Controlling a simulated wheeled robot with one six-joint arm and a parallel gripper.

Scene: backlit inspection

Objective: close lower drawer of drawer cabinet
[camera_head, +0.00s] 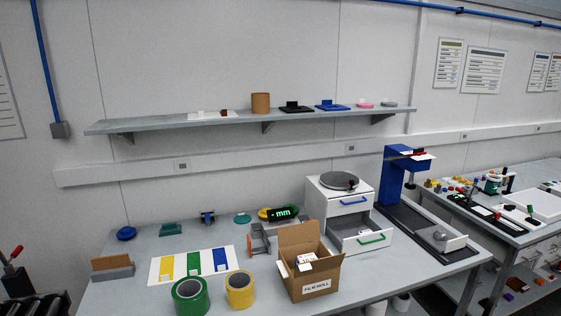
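The white drawer cabinet (319,205) stands on the right part of the grey workbench. Its upper drawer, with a blue handle (353,201), looks shut. Its lower drawer (366,243), with a green handle (372,239), is pulled out toward the front, and its inside shows. A round grey disc (339,180) lies on top of the cabinet. I do not see my gripper in this view.
An open cardboard box (317,284) marked FILM ROLL stands just left of the lower drawer, near its front. A blue stand (392,177) on a dark base is to the right. Green tape (190,297) and yellow tape (240,289) are at the front. A shelf (200,122) hangs above.

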